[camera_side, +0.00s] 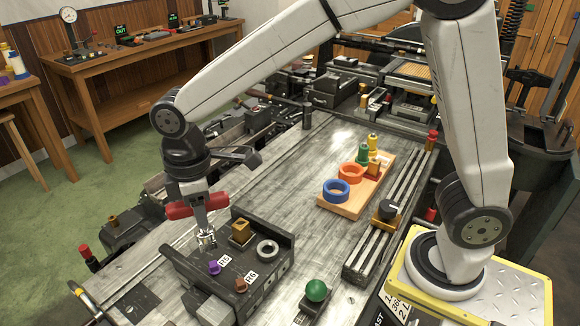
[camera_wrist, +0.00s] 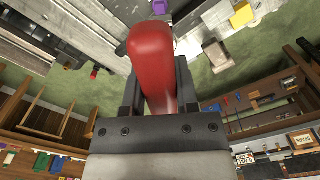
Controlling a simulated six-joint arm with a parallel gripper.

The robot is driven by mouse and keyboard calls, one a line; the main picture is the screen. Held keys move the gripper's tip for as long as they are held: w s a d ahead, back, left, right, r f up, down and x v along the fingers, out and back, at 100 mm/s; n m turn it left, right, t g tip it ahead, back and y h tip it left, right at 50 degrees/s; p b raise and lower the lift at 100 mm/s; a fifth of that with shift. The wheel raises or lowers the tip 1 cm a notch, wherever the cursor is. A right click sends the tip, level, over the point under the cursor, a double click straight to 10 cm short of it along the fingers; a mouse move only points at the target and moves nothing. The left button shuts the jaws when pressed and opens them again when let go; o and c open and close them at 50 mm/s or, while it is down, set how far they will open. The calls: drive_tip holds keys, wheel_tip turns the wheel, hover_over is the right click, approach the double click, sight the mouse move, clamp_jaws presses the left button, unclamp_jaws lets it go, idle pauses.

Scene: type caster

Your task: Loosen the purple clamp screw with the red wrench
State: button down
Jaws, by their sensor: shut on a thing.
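My gripper (camera_side: 198,203) is shut on the red wrench (camera_side: 182,211), holding it by its red handle, with the metal end pointing down. The purple clamp screw (camera_side: 214,267) stands on the dark fixture block beside a white label. The wrench's metal end is above and slightly left of the screw, and looks apart from it. In the wrist view the red wrench handle (camera_wrist: 152,50) fills the middle between the fingers and hides the wrench's metal end. A small purple piece (camera_wrist: 160,6), likely the screw, shows at the top edge beyond the handle.
The dark fixture block (camera_side: 190,262) also carries a brown screw (camera_side: 240,285), a brass block (camera_side: 241,231) and a grey ring (camera_side: 267,249). A green ball (camera_side: 316,290) is to its right. A wooden board (camera_side: 345,208) with coloured rings stands farther back. The metal table between is clear.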

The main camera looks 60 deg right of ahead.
sight(206, 238)
drive_tip(key=shift+f, duration=0.1)
drive_tip(key=shift+f, duration=2)
drive_tip(key=shift+f, duration=1.45)
idle(0.4)
drive_tip(key=m, duration=0.4)
drive_tip(key=shift+m, duration=0.4)
drive_tip(key=m, duration=0.5)
drive_tip(key=shift+m, duration=0.3)
drive_tip(key=shift+n, duration=0.4)
